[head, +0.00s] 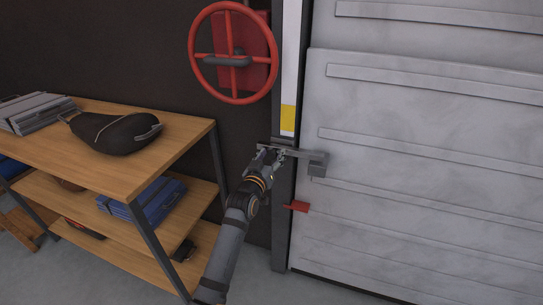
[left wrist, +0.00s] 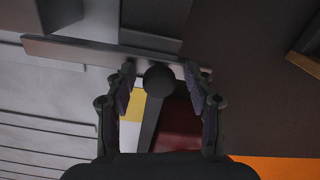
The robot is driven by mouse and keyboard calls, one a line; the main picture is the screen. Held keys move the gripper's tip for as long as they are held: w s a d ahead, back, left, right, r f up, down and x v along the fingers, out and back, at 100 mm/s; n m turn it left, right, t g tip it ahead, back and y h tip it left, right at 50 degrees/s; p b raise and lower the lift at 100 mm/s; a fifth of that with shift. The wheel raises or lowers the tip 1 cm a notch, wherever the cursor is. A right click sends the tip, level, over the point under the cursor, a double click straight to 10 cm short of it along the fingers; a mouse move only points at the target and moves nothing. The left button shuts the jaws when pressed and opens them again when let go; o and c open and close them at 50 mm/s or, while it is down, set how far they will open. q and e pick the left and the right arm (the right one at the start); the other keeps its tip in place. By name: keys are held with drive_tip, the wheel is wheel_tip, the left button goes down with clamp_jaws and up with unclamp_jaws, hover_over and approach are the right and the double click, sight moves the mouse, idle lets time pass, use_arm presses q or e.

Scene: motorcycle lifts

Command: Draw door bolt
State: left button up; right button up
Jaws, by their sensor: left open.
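The door bolt (head: 308,154) is a grey horizontal bar on the edge of the pale ribbed door (head: 420,170), with a grey block at its right end. My left gripper (head: 272,152) is at the bar's left end, in front of the dark door post. In the left wrist view the bolt bar (left wrist: 90,52) runs across the top. A dark round knob on a rod (left wrist: 158,80) shows between the two fingers of my left gripper (left wrist: 163,80), which are open with gaps at both sides. I cannot tell whether either finger touches it. My right gripper is not in view.
A red handwheel (head: 234,52) is on the dark wall above my left arm. A wooden shelf unit (head: 180,150) stands at left, holding a black pouch (head: 115,132) and a blue stack (head: 150,205). A small red tab (head: 297,206) sticks out below the bolt.

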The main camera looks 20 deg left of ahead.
sight(258, 147)
use_arm(q)
clamp_jaws()
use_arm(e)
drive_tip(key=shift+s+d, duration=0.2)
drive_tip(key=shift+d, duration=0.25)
use_arm(q)
drive_tip(key=a+p, duration=0.2)
drive_tip(key=a, duration=0.3)
drive_tip(key=shift+w+a, duration=0.1)
drive_tip(key=shift+a, duration=0.25)
drive_tip(key=shift+d+r, duration=0.1)
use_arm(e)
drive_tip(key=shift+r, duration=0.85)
use_arm(q)
drive_tip(key=shift+c, duration=1.8)
unclamp_jaws()
drive_tip(key=o, duration=0.4)
drive_tip(key=shift+a, duration=0.3)
drive_tip(key=shift+c, duration=0.2)
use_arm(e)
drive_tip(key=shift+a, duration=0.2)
use_arm(q)
drive_tip(key=shift+d, duration=0.1)
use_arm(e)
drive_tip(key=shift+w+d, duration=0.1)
